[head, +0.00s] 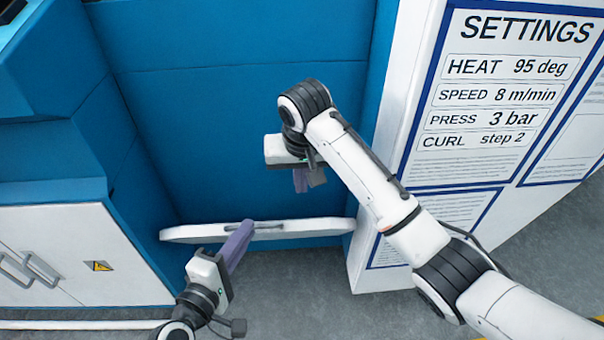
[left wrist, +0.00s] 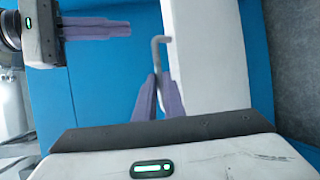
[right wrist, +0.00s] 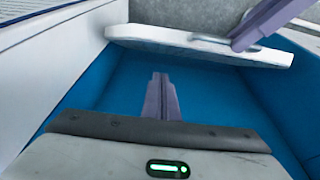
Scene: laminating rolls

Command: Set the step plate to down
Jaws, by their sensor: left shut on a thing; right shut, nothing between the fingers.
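The step plate (head: 300,229) is a long white slab low on the front of the blue machine. It also shows in the left wrist view (left wrist: 205,60) and the right wrist view (right wrist: 150,37). Its exact tilt is hard to tell. A grey bar handle (head: 268,225) is on it; its bent end shows in the left wrist view (left wrist: 161,40). My left gripper (head: 245,228) is shut on this handle. My right gripper (head: 308,180) is shut and empty, above the plate in front of the blue panel, not touching the plate.
The blue machine front (head: 240,110) stands behind the plate. A white cabinet (head: 60,250) with handles and a warning sign is at left. A white panel with a settings sheet (head: 490,90) reads "CURL step 2" at right. Grey floor (head: 300,300) lies below.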

